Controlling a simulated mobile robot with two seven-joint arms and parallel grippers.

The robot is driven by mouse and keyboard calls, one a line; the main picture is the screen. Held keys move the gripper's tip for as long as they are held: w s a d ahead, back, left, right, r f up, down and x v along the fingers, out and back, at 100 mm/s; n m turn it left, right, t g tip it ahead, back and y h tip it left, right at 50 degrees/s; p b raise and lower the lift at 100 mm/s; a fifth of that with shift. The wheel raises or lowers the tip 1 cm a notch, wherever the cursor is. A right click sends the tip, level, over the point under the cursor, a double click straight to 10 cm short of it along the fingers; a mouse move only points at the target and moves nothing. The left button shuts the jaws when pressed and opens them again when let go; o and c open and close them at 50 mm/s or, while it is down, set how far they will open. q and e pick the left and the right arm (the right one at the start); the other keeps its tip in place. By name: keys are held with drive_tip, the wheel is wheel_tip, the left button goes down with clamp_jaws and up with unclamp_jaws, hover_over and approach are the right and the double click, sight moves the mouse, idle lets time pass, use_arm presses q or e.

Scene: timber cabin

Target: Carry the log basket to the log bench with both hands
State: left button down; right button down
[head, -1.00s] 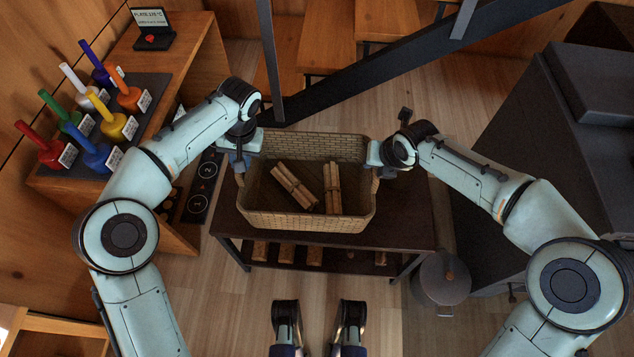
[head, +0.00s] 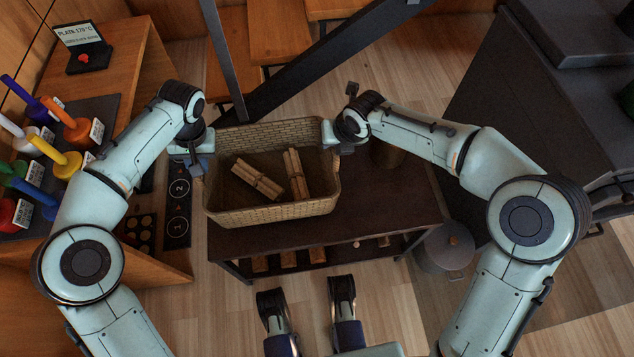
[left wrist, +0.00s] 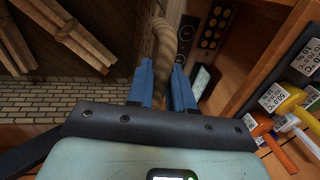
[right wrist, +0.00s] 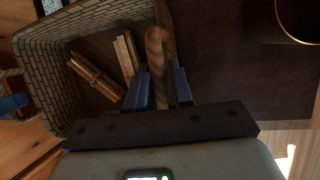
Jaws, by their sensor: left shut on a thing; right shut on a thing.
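The woven log basket (head: 275,213) holds two tied bundles of sticks (head: 256,178). It is over the left part of the dark log bench (head: 385,205), its left side at the bench's left edge. I cannot tell whether it touches the top. My left gripper (head: 200,163) is shut on the basket's left rope handle, seen between the blue fingers in the left wrist view (left wrist: 163,48). My right gripper (head: 333,143) is shut on the right handle, which shows in the right wrist view (right wrist: 155,50). The basket looks about level.
A brownish round vessel (head: 387,153) stands on the bench, right of the basket. A side table with coloured-handled tools (head: 65,160) and a black panel (head: 178,205) is close at left. A lidded pot (head: 447,247) stands on the floor at right. A dark stair beam (head: 320,65) crosses behind.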

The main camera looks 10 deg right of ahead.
use_arm(q)
drive_tip(key=shift+a, duration=0.2)
drive_tip(key=shift+f, duration=0.15)
use_arm(e)
drive_tip(key=shift+f, duration=0.15)
